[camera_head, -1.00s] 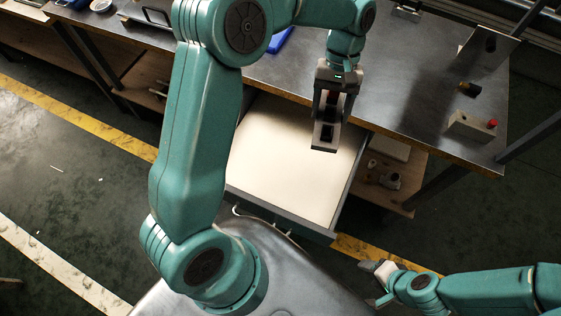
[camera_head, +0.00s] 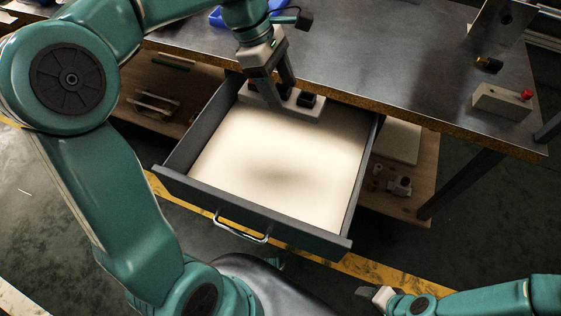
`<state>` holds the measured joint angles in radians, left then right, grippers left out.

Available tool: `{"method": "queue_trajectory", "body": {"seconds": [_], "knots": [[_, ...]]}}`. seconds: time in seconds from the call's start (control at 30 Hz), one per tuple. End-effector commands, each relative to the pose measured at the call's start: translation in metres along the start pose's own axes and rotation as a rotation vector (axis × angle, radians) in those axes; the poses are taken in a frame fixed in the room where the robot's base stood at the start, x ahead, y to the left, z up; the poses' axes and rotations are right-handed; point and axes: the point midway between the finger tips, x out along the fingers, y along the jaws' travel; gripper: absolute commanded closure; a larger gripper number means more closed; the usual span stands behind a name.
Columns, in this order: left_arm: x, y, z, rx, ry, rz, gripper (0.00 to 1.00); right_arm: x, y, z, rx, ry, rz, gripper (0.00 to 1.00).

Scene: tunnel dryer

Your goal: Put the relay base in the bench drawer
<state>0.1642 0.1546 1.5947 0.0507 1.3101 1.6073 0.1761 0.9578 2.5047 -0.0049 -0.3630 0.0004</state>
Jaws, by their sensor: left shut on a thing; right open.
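The bench drawer (camera_head: 297,233) is pulled open below the bench, with a grey frame, a pale bare floor and a metal handle on its front. My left gripper (camera_head: 275,92) is shut on the relay base (camera_head: 299,111), a light grey bar with a black block on top. The relay base is over the back part of the drawer, close to the bench edge; I cannot tell whether it touches the drawer floor. The gripper's fingers hide part of it. My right gripper (camera_head: 376,296) is open and empty at the lower right, away from the drawer.
The metal bench top (camera_head: 400,85) overhangs the drawer's back. A grey box with a red button (camera_head: 503,100) and a black-and-brass part (camera_head: 489,64) stand at its right. A blue bin (camera_head: 219,16) is behind my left gripper. Lower shelves flank the drawer.

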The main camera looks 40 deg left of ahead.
Motion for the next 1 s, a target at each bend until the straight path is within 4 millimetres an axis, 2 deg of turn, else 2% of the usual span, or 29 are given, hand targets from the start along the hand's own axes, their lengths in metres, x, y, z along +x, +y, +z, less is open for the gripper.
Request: {"method": "queue_trajectory", "body": {"seconds": [0.13,0.4,0.5,0.73,0.9,1.0], "knots": [[0.026,-0.003,-0.013,-0.011,0.0,0.0,0.75,0.011,0.004,0.0,0.0,0.001,0.0,0.43],[0.099,-0.003,-0.043,-0.01,0.001,-0.001,0.75,0.031,0.011,-0.001,0.0,0.0,0.0,0.43],[0.117,-0.002,-0.051,-0.009,0.001,0.001,0.75,0.035,0.013,-0.001,0.0,0.0,0.0,0.43],[0.138,-0.002,-0.059,-0.008,0.001,0.001,0.75,0.04,0.014,-0.001,0.0,0.0,0.0,0.43],[0.17,-0.003,-0.072,-0.009,0.0,0.0,0.75,0.049,0.018,-0.001,0.0,0.0,0.0,0.43],[0.18,-0.002,-0.077,-0.009,0.0,0.002,0.75,0.051,0.018,-0.001,0.0,0.0,0.0,0.43]]}}
